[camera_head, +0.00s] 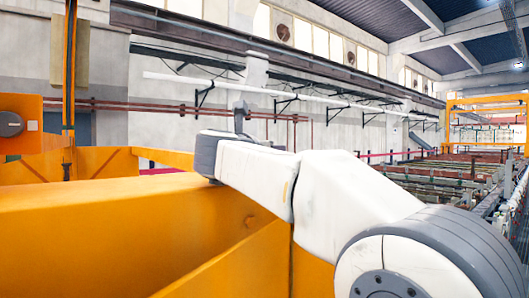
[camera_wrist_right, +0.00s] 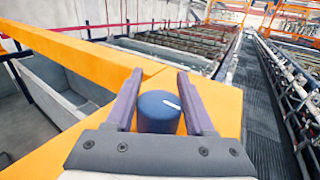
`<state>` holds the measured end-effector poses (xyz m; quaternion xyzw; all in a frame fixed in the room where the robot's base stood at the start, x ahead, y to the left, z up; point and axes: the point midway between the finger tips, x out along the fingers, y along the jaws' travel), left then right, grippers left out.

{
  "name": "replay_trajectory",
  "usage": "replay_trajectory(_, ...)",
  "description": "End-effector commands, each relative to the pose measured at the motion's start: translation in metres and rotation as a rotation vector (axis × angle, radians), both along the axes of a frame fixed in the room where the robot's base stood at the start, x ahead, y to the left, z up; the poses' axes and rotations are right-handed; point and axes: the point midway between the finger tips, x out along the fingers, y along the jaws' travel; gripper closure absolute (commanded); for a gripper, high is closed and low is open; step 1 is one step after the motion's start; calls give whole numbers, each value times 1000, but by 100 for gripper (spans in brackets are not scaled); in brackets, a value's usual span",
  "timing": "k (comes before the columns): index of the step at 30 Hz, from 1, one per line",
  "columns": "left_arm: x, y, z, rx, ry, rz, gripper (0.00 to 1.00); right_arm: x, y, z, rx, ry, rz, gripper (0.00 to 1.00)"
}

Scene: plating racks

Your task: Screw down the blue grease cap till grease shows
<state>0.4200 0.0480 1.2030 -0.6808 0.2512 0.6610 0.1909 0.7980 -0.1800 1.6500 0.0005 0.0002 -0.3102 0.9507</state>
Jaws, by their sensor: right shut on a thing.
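The blue grease cap (camera_wrist_right: 157,113) stands on the orange beam in the right wrist view, with a short white mark on its top. In the head view my right arm reaches in from the right over the orange frame; the cap does not show there. My left gripper is in neither view.
An orange beam (camera_head: 130,205) fills the lower left of the head view. Grey tanks (camera_wrist_right: 62,85) lie left of the beam in the wrist view. A dark walkway (camera_wrist_right: 262,100) runs along the right, beside a long rack (camera_wrist_right: 292,85).

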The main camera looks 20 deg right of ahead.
Motion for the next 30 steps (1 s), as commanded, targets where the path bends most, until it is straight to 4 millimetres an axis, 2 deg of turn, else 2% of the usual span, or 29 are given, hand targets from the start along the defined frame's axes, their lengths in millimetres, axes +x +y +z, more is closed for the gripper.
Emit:
replay_trajectory(9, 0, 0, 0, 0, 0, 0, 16, -2, -2, 2, -2, -3, -114, 100)
replay_trajectory(25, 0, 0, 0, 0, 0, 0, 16, -2, -3, 2, -5, -3, -135, 100)
replay_trajectory(26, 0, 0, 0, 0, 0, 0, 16, -2, -3, 2, -5, -3, -135, 38)
replay_trajectory(27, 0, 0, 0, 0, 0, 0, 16, -2, -3, 2, -4, -2, -135, 23)
replay_trajectory(28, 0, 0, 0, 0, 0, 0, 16, -2, -3, 2, -3, -2, -135, 16)
replay_trajectory(30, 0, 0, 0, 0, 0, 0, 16, -2, -3, 1, -3, -2, -135, 16)
